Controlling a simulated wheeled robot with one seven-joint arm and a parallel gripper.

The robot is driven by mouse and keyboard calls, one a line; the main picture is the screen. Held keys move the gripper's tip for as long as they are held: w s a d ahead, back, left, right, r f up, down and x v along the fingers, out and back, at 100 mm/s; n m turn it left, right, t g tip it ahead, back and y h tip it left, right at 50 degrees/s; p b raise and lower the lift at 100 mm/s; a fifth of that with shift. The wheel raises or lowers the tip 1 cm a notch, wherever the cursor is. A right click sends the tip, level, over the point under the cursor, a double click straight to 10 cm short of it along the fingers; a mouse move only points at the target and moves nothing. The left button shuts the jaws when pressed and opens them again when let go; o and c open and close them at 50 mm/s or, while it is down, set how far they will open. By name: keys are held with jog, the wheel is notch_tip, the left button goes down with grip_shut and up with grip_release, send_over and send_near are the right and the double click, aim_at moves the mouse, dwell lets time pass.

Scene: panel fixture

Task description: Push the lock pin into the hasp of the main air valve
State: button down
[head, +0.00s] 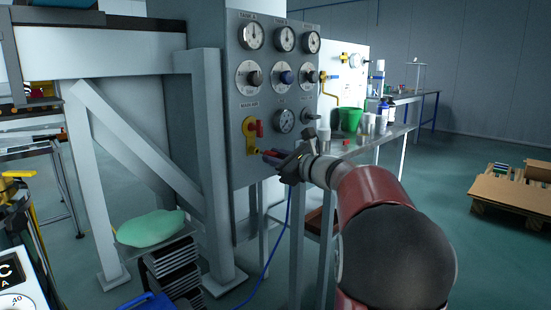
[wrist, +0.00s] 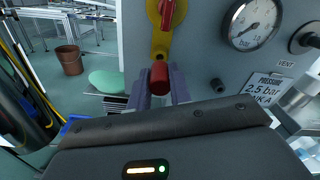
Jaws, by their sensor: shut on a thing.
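The main air valve (head: 251,128) is a yellow body with a red handle at the lower left of the grey panel. It also shows at the top of the wrist view (wrist: 152,12). Its yellow hasp tab (wrist: 161,42) hangs below the handle. My gripper (head: 268,156) is at the panel just right of and below the valve, shut on the red lock pin (wrist: 159,78). In the wrist view the pin's red end sits between the two grey-purple fingers, just below the hasp in the picture. Its far end is hidden, so I cannot tell whether it touches or enters the hasp.
A round pressure gauge (wrist: 250,22) and a vent knob (wrist: 306,38) are right of the valve. A small dark stub (wrist: 218,86) sticks out below the gauge. A blue hose (head: 285,222) hangs below the panel. A side bench holds a green cup (head: 350,119).

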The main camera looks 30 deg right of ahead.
jog(key=shift+x, duration=1.7)
dwell(0.5)
jog(key=c, duration=1.2)
grip_release()
jog(key=v, duration=0.8)
jog(key=s+a+f+n+g, duration=0.4)
jog(key=s+a+n, duration=0.2)
jog(key=a, duration=0.3)
jog(key=s+a+f+n+g, duration=0.4)
jog(key=s+a+n, duration=0.2)
jog(key=a, duration=0.4)
jog(key=s+f+n+g+h, duration=0.1)
jog(key=s+f+n+h, duration=0.1)
jog(key=s+f+n, duration=0.2)
jog(key=s+f+n+g+h, duration=0.1)
jog(key=s+f+n+h, duration=0.1)
jog(key=s+f+n, duration=0.2)
jog(key=s+f+n+g+h, duration=0.1)
jog(key=s+f+n, duration=0.4)
jog(key=s, duration=0.6)
jog(key=shift+a+n+h+b, duration=0.15)
jog(key=shift+n+h, duration=0.15)
jog(key=shift+n, duration=0.4)
jog(key=shift+a+n+h+b, duration=0.2)
jog(key=shift+n+h, duration=0.1)
jog(key=shift+n, duration=0.4)
